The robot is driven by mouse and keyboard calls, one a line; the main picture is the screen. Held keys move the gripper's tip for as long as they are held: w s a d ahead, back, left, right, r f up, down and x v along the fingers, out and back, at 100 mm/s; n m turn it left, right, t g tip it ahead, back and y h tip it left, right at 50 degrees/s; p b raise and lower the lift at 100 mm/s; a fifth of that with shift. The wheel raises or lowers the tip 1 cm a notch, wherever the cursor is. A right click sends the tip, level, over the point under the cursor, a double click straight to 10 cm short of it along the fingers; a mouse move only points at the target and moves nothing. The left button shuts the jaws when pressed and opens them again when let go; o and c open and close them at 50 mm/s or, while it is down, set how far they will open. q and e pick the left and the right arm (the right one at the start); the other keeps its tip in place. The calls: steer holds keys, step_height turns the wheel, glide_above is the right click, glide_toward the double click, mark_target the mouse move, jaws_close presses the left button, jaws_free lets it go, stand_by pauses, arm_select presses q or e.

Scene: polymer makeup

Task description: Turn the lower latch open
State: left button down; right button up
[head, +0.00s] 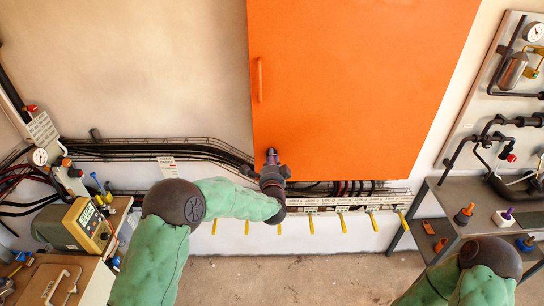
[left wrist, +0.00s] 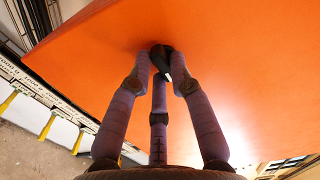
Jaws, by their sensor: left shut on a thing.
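An orange cabinet door (head: 350,85) hangs on the wall, with a long orange handle (head: 260,80) near its left edge. The lower latch (left wrist: 162,58) is a small dark knob on the orange face; in the left wrist view it sits between my fingertips. My left gripper (head: 272,158) is at the bottom left of the door, its fingers closed around the latch. It also shows in the left wrist view (left wrist: 161,68). The fingers mostly hide the latch in the head view, and its turn angle cannot be told. My right arm shows at the lower right; its gripper is out of view.
A white rail with several yellow levers (head: 341,221) runs below the cabinet, with black cables (head: 160,150) along the wall. A yellow meter (head: 90,226) stands on the left bench. A grey shelf (head: 440,200) with small parts stands at right. The floor between is clear.

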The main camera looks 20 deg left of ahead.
arm_select(q)
steer(key=shift+m, duration=0.6)
steer(key=c, duration=1.1)
jaws_free()
steer(key=shift+s, duration=0.1)
steer(key=v, duration=1.2)
